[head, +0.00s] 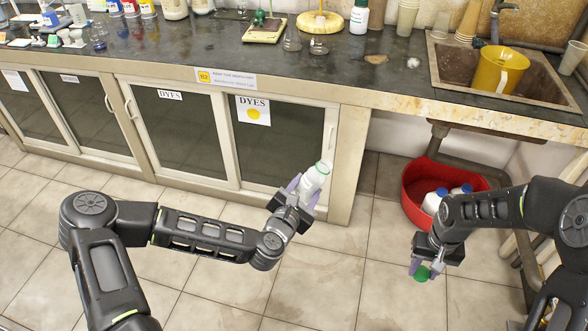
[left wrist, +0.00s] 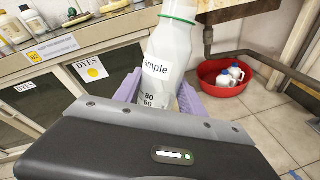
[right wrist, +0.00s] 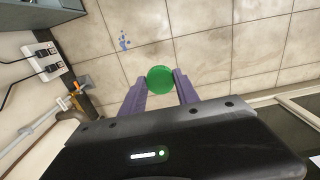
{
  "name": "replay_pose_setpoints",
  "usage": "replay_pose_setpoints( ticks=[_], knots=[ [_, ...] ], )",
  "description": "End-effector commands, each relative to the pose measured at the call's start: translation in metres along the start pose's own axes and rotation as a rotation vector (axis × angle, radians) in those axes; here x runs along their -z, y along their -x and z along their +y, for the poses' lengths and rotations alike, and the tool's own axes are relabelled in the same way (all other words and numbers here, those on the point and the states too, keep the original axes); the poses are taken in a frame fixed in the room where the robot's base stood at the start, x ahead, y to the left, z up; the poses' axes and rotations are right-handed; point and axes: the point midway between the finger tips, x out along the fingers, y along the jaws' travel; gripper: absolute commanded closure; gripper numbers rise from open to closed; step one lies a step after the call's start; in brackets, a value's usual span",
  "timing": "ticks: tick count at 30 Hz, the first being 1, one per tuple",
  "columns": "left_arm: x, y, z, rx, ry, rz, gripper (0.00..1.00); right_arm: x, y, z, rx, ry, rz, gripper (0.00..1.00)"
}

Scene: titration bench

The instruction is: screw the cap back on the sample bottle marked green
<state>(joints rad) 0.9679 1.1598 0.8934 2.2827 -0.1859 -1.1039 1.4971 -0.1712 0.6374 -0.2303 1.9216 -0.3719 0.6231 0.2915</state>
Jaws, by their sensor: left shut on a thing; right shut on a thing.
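The sample bottle (head: 314,180) is white with a green ring at its neck, and my left gripper (head: 303,192) is shut on its body. It is held tilted in front of the cabinet doors, below the bench top. In the left wrist view the bottle (left wrist: 167,62) shows a "Sample" label, with its mouth cut off by the top edge. The green cap (head: 421,273) is between the purple fingers of my right gripper (head: 420,268), which is shut on it, low and to the right, above the floor. The cap (right wrist: 160,80) also shows in the right wrist view. Cap and bottle are well apart.
The bench (head: 350,71) runs across the back with glassware, bottles and cups. A sink (head: 447,74) holding a yellow jug (head: 499,70) is at the right. A red tub (head: 404,193) with white bottles stands on the floor behind my right gripper. The space between the grippers is clear.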

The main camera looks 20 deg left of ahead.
Motion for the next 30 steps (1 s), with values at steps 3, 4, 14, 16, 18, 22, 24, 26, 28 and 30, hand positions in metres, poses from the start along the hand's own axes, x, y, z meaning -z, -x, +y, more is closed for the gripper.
replay_pose_setpoints(
  ticks=[3, 4, 14, 16, 18, 22, 24, 26, 28, 30],
  knots=[
    [0.041, -0.020, -0.018, 0.060, -0.110, 0.020, 1.00, 0.000, 0.000, 0.000, 0.000, 0.000, 0.000, 1.00],
    [0.051, -0.024, -0.021, 0.075, -0.140, 0.024, 1.00, 0.000, 0.000, 0.000, 0.000, 0.000, 0.000, 1.00],
    [0.121, -0.042, -0.025, 0.183, -0.378, 0.040, 1.00, 0.000, 0.000, 0.000, 0.000, 0.000, 0.000, 1.00],
    [0.123, -0.044, -0.026, 0.201, -0.426, 0.038, 1.00, 0.000, 0.000, 0.000, 0.000, 0.000, 0.000, 1.00],
    [0.123, -0.044, -0.029, 0.217, -0.467, 0.037, 1.00, 0.000, 0.000, 0.000, 0.000, 0.000, 0.000, 1.00],
    [0.123, -0.043, -0.033, 0.233, -0.532, 0.043, 1.00, 0.000, 0.000, 0.000, 0.000, 0.000, 0.000, 1.00],
    [0.123, -0.043, -0.033, 0.235, -0.561, 0.050, 1.00, 0.000, 0.000, 0.000, 0.000, 0.000, 0.000, 1.00],
    [0.123, -0.043, -0.033, 0.233, -0.580, 0.056, 1.00, 0.000, 0.000, 0.000, 0.000, 0.000, 0.000, 1.00],
    [0.123, -0.043, -0.033, 0.231, -0.586, 0.061, 1.00, 0.000, 0.000, 0.000, 0.000, 0.000, 0.000, 1.00],
    [0.124, -0.043, -0.032, 0.231, -0.586, 0.062, 1.00, 0.000, 0.000, 0.000, 0.000, 0.000, 0.000, 1.00]
  ],
)
